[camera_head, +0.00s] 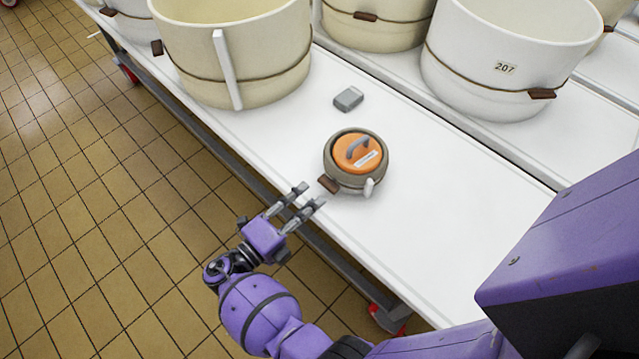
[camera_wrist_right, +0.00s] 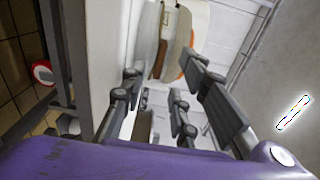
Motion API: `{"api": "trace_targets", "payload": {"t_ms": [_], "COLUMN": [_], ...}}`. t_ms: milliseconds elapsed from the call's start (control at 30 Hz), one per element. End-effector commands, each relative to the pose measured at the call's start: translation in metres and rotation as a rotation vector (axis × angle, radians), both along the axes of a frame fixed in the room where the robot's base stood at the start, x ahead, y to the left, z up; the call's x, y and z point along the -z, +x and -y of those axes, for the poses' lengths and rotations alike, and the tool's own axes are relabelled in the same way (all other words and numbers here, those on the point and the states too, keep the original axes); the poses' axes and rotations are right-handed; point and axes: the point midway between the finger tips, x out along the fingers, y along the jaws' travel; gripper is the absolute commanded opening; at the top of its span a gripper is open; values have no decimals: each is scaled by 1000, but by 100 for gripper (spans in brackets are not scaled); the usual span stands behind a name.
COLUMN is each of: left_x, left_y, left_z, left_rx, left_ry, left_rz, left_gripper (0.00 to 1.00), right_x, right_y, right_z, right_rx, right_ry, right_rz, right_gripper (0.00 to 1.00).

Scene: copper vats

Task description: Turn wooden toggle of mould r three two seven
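A small round grey-brown mould (camera_head: 340,178) with an orange lid (camera_head: 347,157) stands on the white table. The lid has a grey handle and a white label too small to read. A brown wooden toggle (camera_head: 328,184) sticks out at the mould's near left side. A white spout-like piece (camera_head: 369,187) is at its lower right. My right gripper (camera_head: 312,194) is open, with its fingertips just short of the toggle and apparently apart from it. The right wrist view shows the open fingers (camera_wrist_right: 165,85) with the mould (camera_wrist_right: 172,45) beyond. My left gripper is not in view.
A grey box (camera_head: 348,99) lies behind the mould on the white table (camera_head: 440,230). A large cream mould (camera_head: 250,55) stands further back, and a white one marked 207 (camera_head: 490,65) is at the back right. The table's edge runs beneath my right gripper.

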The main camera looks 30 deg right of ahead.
Motion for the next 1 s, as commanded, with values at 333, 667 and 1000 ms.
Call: {"api": "trace_targets", "payload": {"t_ms": [333,667,1000], "left_x": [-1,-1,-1], "left_y": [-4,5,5], "left_z": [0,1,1], "left_rx": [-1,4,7], "left_ry": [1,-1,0], "left_rz": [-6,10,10], "left_gripper": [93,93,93], "right_x": [0,0,0], "right_y": [17,19,19], "right_z": [49,56,56], "right_rx": [1,0,0], "right_ry": [-1,0,0], "right_rz": [0,-1,0], "right_gripper": [28,28,0]}}
